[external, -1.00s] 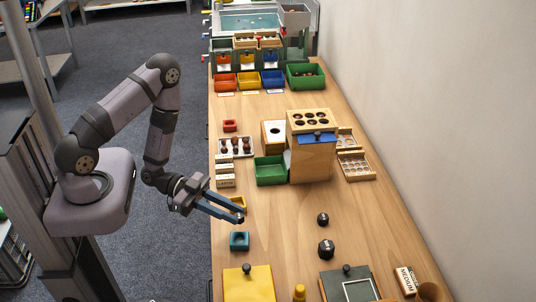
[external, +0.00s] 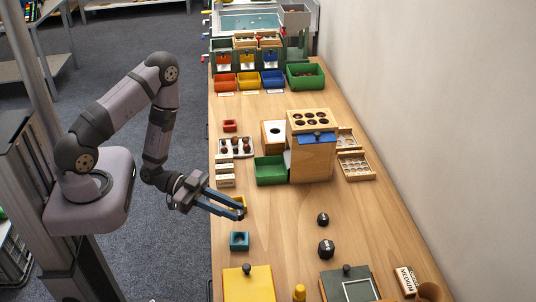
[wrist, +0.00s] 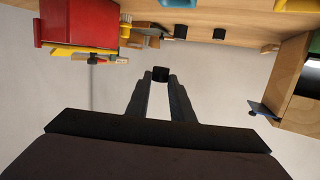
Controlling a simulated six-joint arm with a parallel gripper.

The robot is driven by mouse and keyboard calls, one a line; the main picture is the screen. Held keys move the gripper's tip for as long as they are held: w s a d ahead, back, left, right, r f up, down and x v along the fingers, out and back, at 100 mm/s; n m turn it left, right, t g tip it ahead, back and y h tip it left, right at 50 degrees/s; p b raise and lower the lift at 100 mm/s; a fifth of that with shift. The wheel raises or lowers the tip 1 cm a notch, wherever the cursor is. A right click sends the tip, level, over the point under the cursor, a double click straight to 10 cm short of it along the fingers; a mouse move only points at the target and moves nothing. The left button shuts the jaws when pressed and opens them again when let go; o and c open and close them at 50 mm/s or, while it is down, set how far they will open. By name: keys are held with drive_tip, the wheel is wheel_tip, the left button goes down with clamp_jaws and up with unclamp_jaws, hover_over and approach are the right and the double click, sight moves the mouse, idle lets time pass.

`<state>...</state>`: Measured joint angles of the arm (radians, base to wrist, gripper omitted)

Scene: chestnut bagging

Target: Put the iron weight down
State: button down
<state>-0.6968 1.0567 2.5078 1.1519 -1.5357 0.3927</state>
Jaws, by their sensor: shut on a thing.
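My gripper (external: 240,214) is shut on a small black iron weight (wrist: 160,73), which shows between the fingertips in the wrist view. Two larger black weights (external: 323,219) (external: 326,249) stand on the table to the right. The held weight is barely visible in the external view.
The wooden table (external: 285,222) is bare between the gripper and the two black weights. A green bin (external: 270,171) and a tall wooden stand (external: 312,160) are farther back. A yellow-lidded box (external: 248,285) and a framed green panel (external: 350,285) are in front.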

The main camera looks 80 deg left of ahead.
drive_tip(key=m+g+h+b, duration=0.3)
drive_tip(key=h+b, duration=0.1)
drive_tip(key=b, duration=0.3)
hover_over(237, 265)
drive_tip(key=d, duration=0.2)
drive_tip(key=shift+a+f, duration=0.2)
drive_tip(key=shift+f, duration=0.9)
drive_tip(key=shift+f, duration=4.8)
drive_tip(key=shift+f+b, duration=0.3)
drive_tip(key=shift+b, duration=0.1)
drive_tip(key=c, duration=1.6)
unclamp_jaws()
drive_tip(key=shift+r, duration=0.1)
drive_tip(key=shift+o, duration=0.2)
drive_tip(key=shift+s+a+y, duration=0.1)
drive_tip(key=shift+a+y, duration=0.05)
drive_tip(key=shift+y, duration=0.15)
